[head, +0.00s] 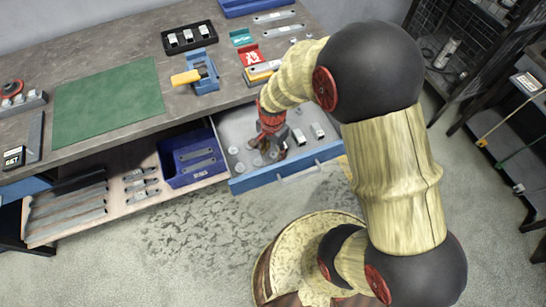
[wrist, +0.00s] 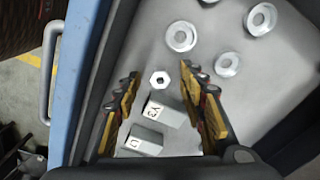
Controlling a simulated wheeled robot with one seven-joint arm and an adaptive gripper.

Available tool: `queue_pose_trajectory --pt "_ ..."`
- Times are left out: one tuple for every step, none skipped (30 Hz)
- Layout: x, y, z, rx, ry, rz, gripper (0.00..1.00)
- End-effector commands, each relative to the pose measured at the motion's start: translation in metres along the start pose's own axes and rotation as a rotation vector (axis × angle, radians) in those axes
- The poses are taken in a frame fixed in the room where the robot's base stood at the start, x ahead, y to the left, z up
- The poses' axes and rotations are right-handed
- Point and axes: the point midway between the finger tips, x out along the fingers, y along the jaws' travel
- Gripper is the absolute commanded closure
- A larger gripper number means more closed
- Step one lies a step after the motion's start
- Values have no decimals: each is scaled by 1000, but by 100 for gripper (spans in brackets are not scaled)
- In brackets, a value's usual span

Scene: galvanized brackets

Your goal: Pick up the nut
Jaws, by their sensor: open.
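The nut (wrist: 159,79) is a small silver hexagon with a dark hole. In the wrist view it lies flat on the grey floor of an open drawer (wrist: 290,65). My gripper (wrist: 159,71) is open, with one finger on each side of the nut and visible gaps between. Nothing is held. In the head view my gripper (head: 268,150) reaches down into the blue-fronted drawer (head: 285,170), and I cannot make out the nut there.
Two marked metal blocks (wrist: 163,110) and (wrist: 144,140) lie close to the nut between my fingers. Several washers (wrist: 181,36) lie beyond. The drawer's blue front wall (wrist: 84,75) is near my left finger. A blue bin (head: 193,158) stands beside the drawer, below the workbench (head: 110,60).

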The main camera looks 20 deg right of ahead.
Motion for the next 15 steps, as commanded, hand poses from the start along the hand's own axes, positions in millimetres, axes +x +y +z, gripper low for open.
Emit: queue_pose_trajectory --pt "6 0 0 0 0 0 59" --pt "8 0 0 0 0 -1 59" --pt "8 0 0 0 1 -1 59" --pt "8 0 0 0 1 -2 59" --pt "7 0 0 0 1 -2 59" --pt "7 0 0 0 1 -2 59" --pt "7 0 0 0 1 -2 59" --pt "7 0 0 0 1 -2 59" --pt "7 0 0 0 1 -2 61" --pt "6 0 0 0 1 -1 62" --pt "6 0 0 0 1 -1 64" --pt "6 0 0 0 1 -1 66" --pt "7 0 0 0 1 -1 68" --pt "6 0 0 0 1 -1 70" --pt "6 0 0 0 1 -1 72"
